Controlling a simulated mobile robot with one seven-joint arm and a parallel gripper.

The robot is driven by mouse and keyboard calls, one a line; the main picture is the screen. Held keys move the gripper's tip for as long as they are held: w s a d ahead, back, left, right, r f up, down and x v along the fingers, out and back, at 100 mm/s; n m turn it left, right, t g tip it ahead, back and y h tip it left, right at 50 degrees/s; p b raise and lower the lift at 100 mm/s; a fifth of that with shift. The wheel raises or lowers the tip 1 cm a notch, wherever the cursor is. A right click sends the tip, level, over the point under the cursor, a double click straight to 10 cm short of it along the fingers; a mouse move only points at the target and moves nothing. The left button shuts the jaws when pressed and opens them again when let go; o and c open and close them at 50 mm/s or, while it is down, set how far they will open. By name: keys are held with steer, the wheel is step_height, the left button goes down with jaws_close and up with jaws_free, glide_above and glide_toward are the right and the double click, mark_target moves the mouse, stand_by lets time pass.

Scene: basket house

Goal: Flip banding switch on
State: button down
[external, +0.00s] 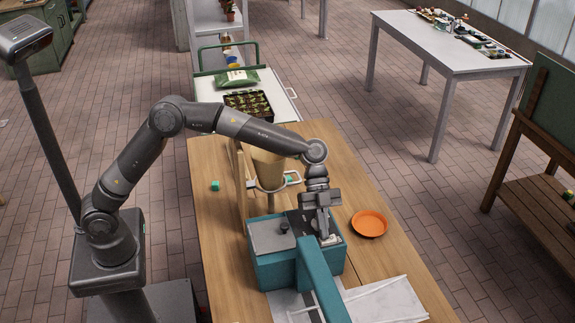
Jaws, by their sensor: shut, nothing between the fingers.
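A teal machine (275,270) with a grey top plate and a small black knob (284,227) stands on the wooden table. A teal arm (318,281) extends from it towards the near edge. My gripper (328,239) points down over the right part of the machine's top, with its fingers shut and empty. A small pale part shows at the fingertips; I cannot tell whether it is the banding switch or part of the gripper. Contact with the machine cannot be told, and the switch's position is not visible.
An orange dish (369,223) lies right of the machine. A tan cone-shaped container (268,168) in a holder stands behind it. A small green cube (215,186) lies on the left. White sheets (385,301) lie in front. The wooden table (215,240) has free room at left.

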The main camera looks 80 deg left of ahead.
steer(key=shift+w+r, duration=0.1)
steer(key=shift+w, duration=0.6)
steer(key=shift+r, duration=0.2)
step_height(320, 180, up, 4)
steer(key=v, duration=0.9)
steer(key=shift+s+a+r, duration=0.2)
steer(key=shift+s+a, duration=0.15)
steer(key=shift+s, duration=0.1)
